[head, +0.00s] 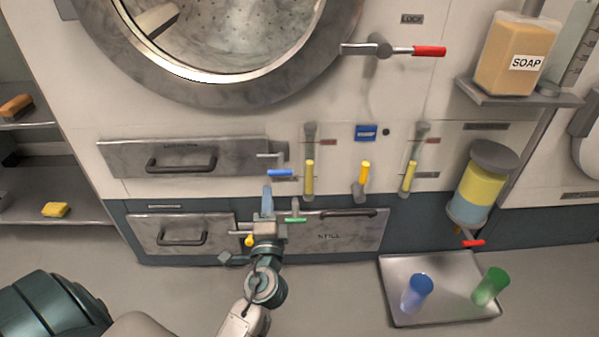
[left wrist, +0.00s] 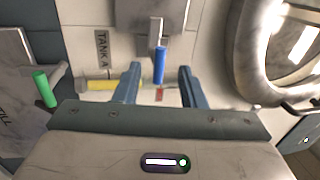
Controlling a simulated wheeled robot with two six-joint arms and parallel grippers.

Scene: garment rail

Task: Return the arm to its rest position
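My left arm reaches up from the bottom of the head view. Its gripper (head: 267,195) is in front of the drawer panels, just below a lever with a blue handle (head: 280,173). In the left wrist view the two blue-grey fingers (left wrist: 159,84) stand apart with nothing clamped between them. The blue handle (left wrist: 160,65) shows in the gap near the fingertips, apart from both fingers. A green handle (head: 296,220) is just right of the gripper in the head view. It also shows at the left of the left wrist view (left wrist: 44,89). My right gripper is not in view.
A round metal door (head: 215,95) is above. Several yellow-handled levers (head: 309,176) and a red-handled lever (head: 429,51) are to the right. A tray (head: 440,318) with a blue cup (head: 417,293) and a green cup (head: 491,287) is at lower right. Open shelves (head: 60,208) are at left.

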